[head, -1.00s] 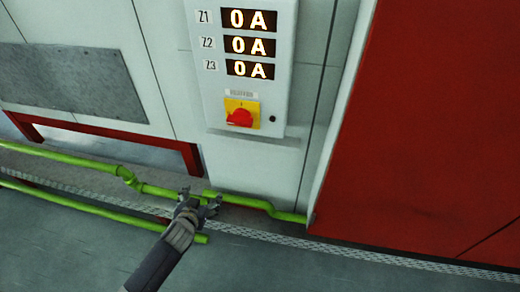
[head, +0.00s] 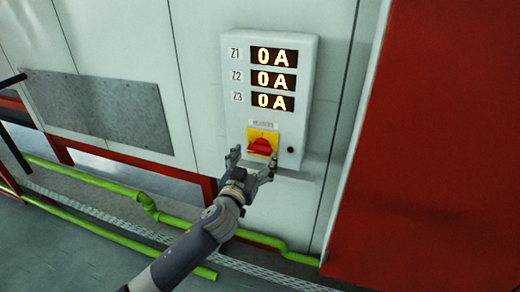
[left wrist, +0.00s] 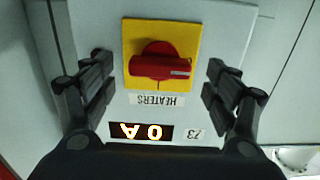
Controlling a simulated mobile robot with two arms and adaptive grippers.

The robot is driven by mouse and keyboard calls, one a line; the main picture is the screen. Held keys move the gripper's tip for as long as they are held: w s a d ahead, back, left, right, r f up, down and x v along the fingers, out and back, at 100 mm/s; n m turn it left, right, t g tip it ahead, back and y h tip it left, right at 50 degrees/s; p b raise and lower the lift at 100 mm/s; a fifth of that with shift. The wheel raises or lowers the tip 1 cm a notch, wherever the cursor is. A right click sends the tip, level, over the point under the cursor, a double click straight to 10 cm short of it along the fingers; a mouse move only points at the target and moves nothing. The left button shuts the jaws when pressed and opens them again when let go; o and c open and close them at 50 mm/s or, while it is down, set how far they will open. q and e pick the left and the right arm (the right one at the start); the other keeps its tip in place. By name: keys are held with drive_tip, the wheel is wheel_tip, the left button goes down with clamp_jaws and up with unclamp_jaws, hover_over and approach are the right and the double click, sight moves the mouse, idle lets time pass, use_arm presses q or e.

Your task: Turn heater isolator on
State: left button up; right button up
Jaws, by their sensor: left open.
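The heater isolator is a red rotary knob (head: 260,147) on a yellow square plate (head: 272,136), low on a white panel box (head: 240,118). In the left wrist view the knob (left wrist: 160,66) appears upside down, its handle lying about level across the yellow plate (left wrist: 191,30), beside a HEATERS label (left wrist: 157,100). My left gripper (head: 252,165) is open, its fingers just below and in front of the knob in the head view. In the left wrist view the open fingers (left wrist: 152,84) stand either side of the knob, apart from it. My right gripper is not in view.
Three lit displays (head: 273,80) on the box read 0 A, labelled Z1, Z2 and Z3. A small black button (head: 291,150) is right of the knob. Green pipes (head: 110,186) run low along the wall. A large red panel (head: 440,130) stands to the right.

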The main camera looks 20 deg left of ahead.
sight(258, 153)
use_arm(q)
drive_tip(key=shift+w, duration=2)
drive_tip(key=c, duration=1.1)
